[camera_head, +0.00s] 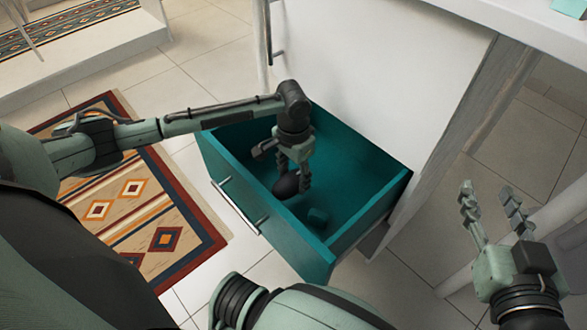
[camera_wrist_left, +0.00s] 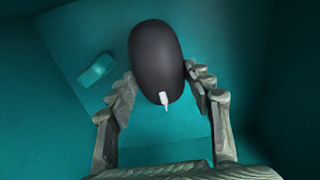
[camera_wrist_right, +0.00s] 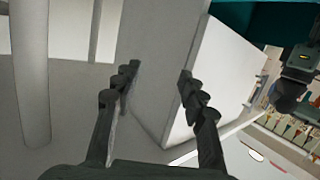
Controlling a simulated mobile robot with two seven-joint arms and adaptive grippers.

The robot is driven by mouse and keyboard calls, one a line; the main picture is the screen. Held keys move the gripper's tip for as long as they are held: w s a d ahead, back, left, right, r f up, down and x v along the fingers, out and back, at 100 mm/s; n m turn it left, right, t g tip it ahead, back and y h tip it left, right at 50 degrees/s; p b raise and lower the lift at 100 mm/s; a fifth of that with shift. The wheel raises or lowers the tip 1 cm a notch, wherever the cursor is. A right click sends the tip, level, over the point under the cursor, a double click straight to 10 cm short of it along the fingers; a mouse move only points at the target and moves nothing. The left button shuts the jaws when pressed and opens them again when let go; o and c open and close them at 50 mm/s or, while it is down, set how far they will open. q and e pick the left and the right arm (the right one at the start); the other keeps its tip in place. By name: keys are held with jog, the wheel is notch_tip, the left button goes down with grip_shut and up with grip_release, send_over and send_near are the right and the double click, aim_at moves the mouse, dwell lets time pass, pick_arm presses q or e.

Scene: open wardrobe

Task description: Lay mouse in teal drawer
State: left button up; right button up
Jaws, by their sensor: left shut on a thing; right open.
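The black mouse (camera_head: 286,186) is between the fingers of my left gripper (camera_head: 294,168), over the open teal drawer (camera_head: 252,212). In the left wrist view the mouse (camera_wrist_left: 155,55) is dark and rounded with a small white piece at its near end. The fingers of my left gripper (camera_wrist_left: 158,88) are shut on its two sides. The teal drawer floor (camera_wrist_left: 160,130) lies beneath; the exact gap cannot be told. My right gripper (camera_head: 490,212) is open and empty outside the drawer, to its right; its spread fingers also show in the right wrist view (camera_wrist_right: 158,85).
A small teal object (camera_head: 318,216) lies on the drawer floor, apart from the mouse; it also shows in the left wrist view (camera_wrist_left: 97,70). The white wardrobe front (camera_head: 390,70) rises behind the drawer. A patterned rug (camera_head: 140,205) lies on the tiled floor at left.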

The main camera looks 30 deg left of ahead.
pick_arm(q)
notch_tip(320, 180, down, 3)
jog(key=shift+f+b, duration=0.15)
jog(key=shift+b, duration=0.2)
jog(key=shift+f, duration=1.2)
pick_arm(e)
jog(key=a+r+t+y, duration=0.2)
jog(key=a+r+t, duration=0.1)
jog(key=r, duration=0.3)
jog(key=shift+r, duration=0.15)
jog(key=shift+s, duration=0.1)
pick_arm(q)
jog(key=o, duration=1.3)
jog(key=shift+c, duration=0.2)
notch_tip(320, 180, up, 12)
jog(key=shift+r, duration=0.1)
